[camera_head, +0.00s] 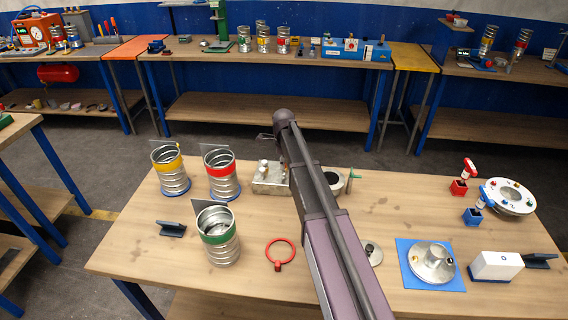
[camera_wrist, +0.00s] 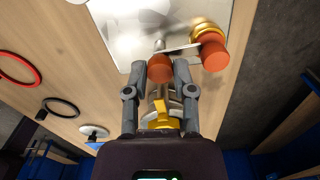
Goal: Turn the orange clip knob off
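Two orange knobs show in the wrist view on or beside a shiny metal block. One orange knob (camera_wrist: 160,68) lies between the fingertips of my gripper (camera_wrist: 161,66). The other orange knob (camera_wrist: 215,54) sits to the right on a brass collar, outside the fingers. The fingers stand a knob's width apart, close on both sides; I cannot tell whether they press on it. Which knob is the clip knob is not clear. The metal block (camera_wrist: 145,28) also shows in the head view (camera_head: 268,182), beside my arm, which hides my gripper there.
Green-banded (camera_head: 216,238), red-banded (camera_head: 221,170) and yellow-banded (camera_head: 168,166) duct cans stand at left. A red ring (camera_head: 280,252) lies near my arm. At right are a blue plate (camera_head: 455,281), a white box (camera_head: 495,266) and a round flange (camera_head: 512,198).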

